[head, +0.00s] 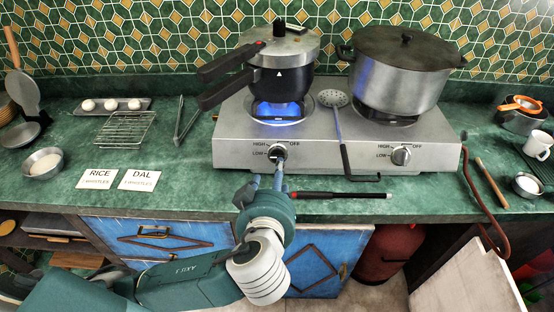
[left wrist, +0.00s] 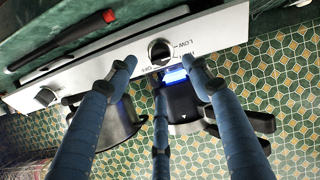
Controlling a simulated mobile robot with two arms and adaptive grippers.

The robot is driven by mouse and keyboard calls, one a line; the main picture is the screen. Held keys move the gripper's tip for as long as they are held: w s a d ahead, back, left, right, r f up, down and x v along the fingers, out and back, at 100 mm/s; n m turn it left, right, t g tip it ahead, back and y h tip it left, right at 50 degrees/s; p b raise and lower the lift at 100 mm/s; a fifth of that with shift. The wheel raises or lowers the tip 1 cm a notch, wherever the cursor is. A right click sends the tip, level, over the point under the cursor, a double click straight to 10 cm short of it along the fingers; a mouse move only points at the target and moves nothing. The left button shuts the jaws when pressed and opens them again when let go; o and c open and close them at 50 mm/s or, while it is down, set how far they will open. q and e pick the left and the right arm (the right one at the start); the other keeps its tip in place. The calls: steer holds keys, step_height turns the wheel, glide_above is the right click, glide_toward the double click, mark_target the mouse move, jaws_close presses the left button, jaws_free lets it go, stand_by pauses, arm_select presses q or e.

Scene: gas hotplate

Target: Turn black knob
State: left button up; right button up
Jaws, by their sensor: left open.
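The black knob (head: 278,153) is on the left of the silver hotplate's front panel (head: 336,156), between HIGH, LOW and OFF labels. In the left wrist view the black knob (left wrist: 160,51) sits at the top middle, just beyond the fingertips. My left gripper (head: 268,182) is open and empty. It reaches up from below to just in front of the knob, and its blue fingers (left wrist: 160,66) are spread to either side of it, with a third finger lower. Whether any finger touches the knob, I cannot tell. My right gripper is not in view.
A black pressure cooker (head: 284,80) stands over a blue flame (head: 277,110) on the left burner. A red-black lighter (head: 340,195) and a skimmer (head: 340,120) lie close by.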

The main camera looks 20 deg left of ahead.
mark_target(278, 156)
arm_select(q)
steer(key=b+x, duration=0.4)
steer(key=x, duration=0.5)
steer(key=shift+w+r, duration=0.1)
steer(key=shift+r, duration=0.05)
steer(key=shift+b+x, duration=0.35)
steer(key=shift+x, duration=0.5)
steer(key=shift+r, duration=0.1)
steer(key=c, duration=1.1)
